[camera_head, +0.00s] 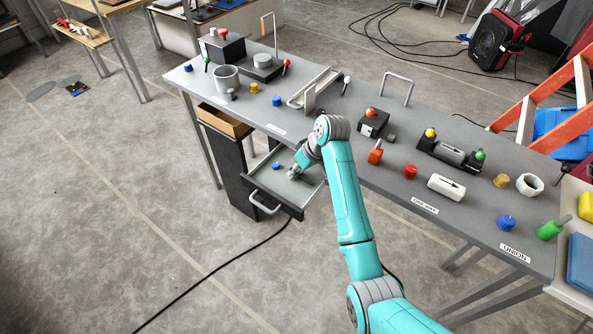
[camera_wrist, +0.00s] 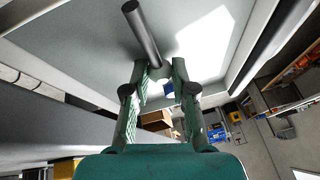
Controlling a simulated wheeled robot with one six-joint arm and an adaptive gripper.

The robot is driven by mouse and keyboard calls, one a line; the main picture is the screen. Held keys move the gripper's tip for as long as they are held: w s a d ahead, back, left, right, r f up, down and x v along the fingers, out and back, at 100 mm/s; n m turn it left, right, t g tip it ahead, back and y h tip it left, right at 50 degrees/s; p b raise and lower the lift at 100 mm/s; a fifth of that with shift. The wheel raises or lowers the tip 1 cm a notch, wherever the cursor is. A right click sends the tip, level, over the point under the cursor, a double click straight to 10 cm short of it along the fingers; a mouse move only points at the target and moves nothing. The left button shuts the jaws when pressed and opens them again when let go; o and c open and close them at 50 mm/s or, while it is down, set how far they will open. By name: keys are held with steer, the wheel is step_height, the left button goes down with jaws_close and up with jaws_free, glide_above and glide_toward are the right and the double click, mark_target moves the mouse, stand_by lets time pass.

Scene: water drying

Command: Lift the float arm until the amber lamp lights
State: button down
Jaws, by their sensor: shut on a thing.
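My gripper (camera_head: 293,173) is low over the open grey drawer (camera_head: 299,193) at the front of the bench. In the wrist view its two fingers (camera_wrist: 160,72) stand a little apart, closed on a small pale piece between their tips; I cannot tell what it is. A dark rod (camera_wrist: 142,34) is just beyond the fingertips. A blue knob (camera_head: 276,165) lies in the drawer left of my gripper. No part is clearly recognisable as the float arm. A black box (camera_head: 373,124) on the bench carries an orange-red dome (camera_head: 371,112); whether it is the amber lamp is unclear.
An orange ladder (camera_head: 533,105) stands at the right.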

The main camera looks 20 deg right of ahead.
steer(key=shift+s+d+r+t+y, duration=0.2)
steer(key=shift+r+t+y, duration=0.35)
steer(key=shift+t, duration=0.2)
steer(key=shift+s+d+r+t+y, duration=0.2)
steer(key=shift+r+t+y, duration=0.2)
steer(key=shift+t+y, duration=0.25)
steer(key=shift+s+d+r+t+y, duration=0.2)
steer(key=shift+r+t+y, duration=0.25)
steer(key=shift+t, duration=0.3)
steer(key=shift+s+d+r+t+y, duration=0.1)
steer(key=shift+s+r+t+y, duration=0.3)
steer(key=shift+t, duration=0.35)
steer(key=shift+w, duration=0.1)
steer(key=c, duration=0.9)
jaws_free()
steer(key=shift+c, duration=0.2)
steer(key=v, duration=1.2)
